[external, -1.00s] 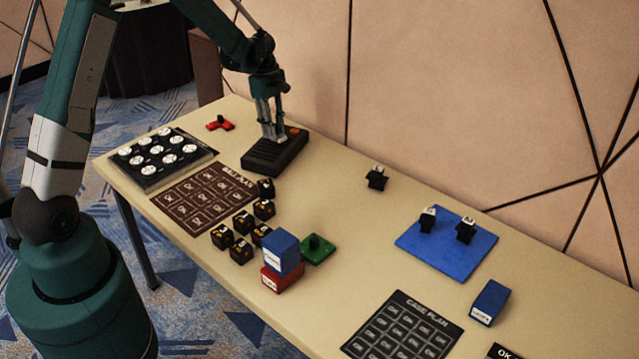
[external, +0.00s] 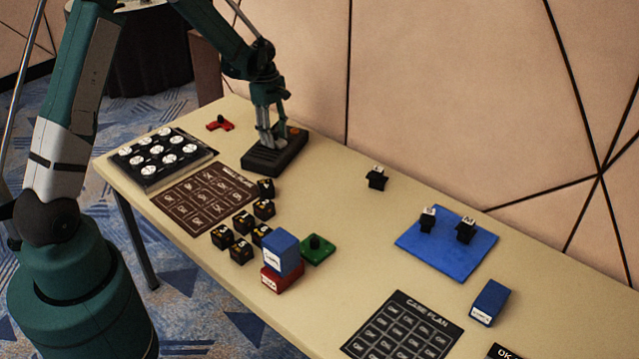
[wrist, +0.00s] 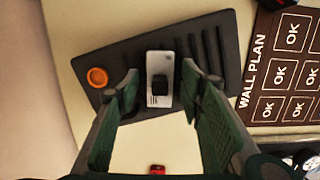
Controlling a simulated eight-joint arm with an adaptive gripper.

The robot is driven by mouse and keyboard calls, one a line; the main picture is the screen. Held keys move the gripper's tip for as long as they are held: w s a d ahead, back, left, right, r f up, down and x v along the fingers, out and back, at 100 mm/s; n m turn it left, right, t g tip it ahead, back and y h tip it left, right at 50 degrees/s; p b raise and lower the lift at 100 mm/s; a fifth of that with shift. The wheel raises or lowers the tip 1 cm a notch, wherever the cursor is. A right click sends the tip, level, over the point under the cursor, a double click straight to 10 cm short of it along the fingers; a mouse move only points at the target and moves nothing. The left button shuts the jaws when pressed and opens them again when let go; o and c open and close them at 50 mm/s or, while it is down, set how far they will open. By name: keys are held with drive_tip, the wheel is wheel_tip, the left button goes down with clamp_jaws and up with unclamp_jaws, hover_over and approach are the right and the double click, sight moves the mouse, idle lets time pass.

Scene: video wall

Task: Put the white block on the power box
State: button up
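The power box (external: 262,161) is a dark slab with ridges and an orange round button, at the table's far end. It also shows in the wrist view (wrist: 110,60). In the wrist view the white block (wrist: 160,99), with a dark square knob on top, is over the power box's middle and seems to lie on it; exact contact is hard to tell. My gripper (wrist: 160,78) has one finger on each side of the block, with small gaps visible. In the external view my gripper (external: 272,145) is low over the box, and its fingers largely hide the block.
The brown wall plan board (external: 207,196) is close beside the box. The black tray of white discs (external: 150,178) and a red piece (external: 220,124) are nearby. Several black cubes (external: 241,252), stacked blue and red boxes (external: 282,254) and a blue board (external: 440,262) stand farther along.

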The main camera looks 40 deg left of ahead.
drive_tip(key=shift+r, duration=0.1)
wheel_tip(320, 180, up, 12)
drive_tip(key=a+p, duration=0.1)
drive_tip(key=shift+a+p, duration=0.2)
drive_tip(key=shift+p, duration=0.2)
idle(0.4)
idle(0.5)
